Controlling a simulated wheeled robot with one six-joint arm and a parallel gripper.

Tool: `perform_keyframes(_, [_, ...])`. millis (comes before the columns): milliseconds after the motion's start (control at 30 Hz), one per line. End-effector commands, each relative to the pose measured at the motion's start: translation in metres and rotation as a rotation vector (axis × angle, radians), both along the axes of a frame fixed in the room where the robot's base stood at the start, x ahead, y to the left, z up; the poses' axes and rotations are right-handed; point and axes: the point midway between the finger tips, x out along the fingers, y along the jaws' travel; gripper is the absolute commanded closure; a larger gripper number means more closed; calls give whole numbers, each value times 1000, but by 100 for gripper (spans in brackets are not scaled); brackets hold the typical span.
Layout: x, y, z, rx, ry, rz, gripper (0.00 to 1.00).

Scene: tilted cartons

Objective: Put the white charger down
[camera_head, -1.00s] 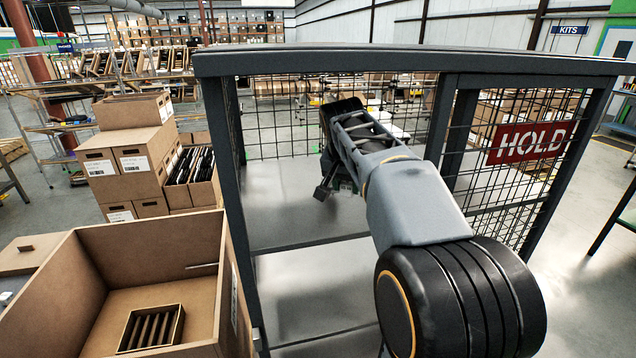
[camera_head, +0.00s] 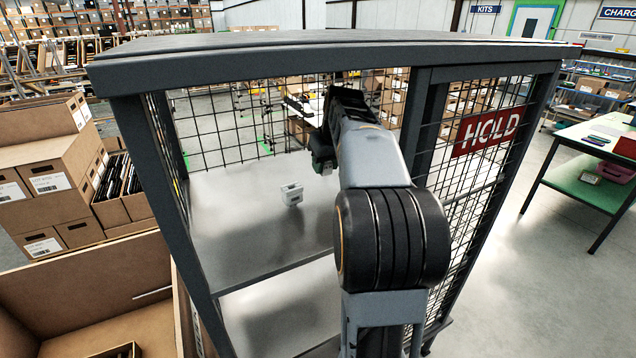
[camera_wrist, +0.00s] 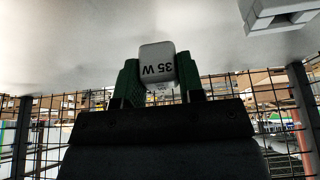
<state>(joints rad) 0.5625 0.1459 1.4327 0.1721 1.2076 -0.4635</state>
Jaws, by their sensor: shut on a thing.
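The white charger (camera_wrist: 157,64), marked "35 W", sits between the green fingers of my gripper (camera_wrist: 157,82) in the wrist view. The fingers are shut on its sides. In the head view my gripper (camera_head: 322,158) is inside the wire cage, over the pale shelf (camera_head: 235,235), and the held charger is mostly hidden there. The wrist view shows the shelf surface upside down behind the charger; I cannot tell whether they touch. A second small white-grey block (camera_head: 291,193) stands on the shelf, left of my gripper. A similar slotted block (camera_wrist: 278,14) shows in the wrist view.
The cage has a dark top frame (camera_head: 330,50), mesh walls and a red HOLD sign (camera_head: 489,131) at right. A large open carton (camera_head: 90,285) stands at lower left. Bare shelf lies around the small block.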

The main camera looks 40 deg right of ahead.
Motion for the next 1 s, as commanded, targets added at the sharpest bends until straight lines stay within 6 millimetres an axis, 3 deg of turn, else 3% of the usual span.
perform_keyframes(500, [-1, 0, -50, 0, 1, -2, 88])
perform_keyframes(933, [-1, -1, -56, -1, 0, -4, 88])
perform_keyframes(967, [-1, -1, -55, -1, 0, -4, 62])
perform_keyframes(1000, [-1, -1, -55, -1, 0, -4, 59])
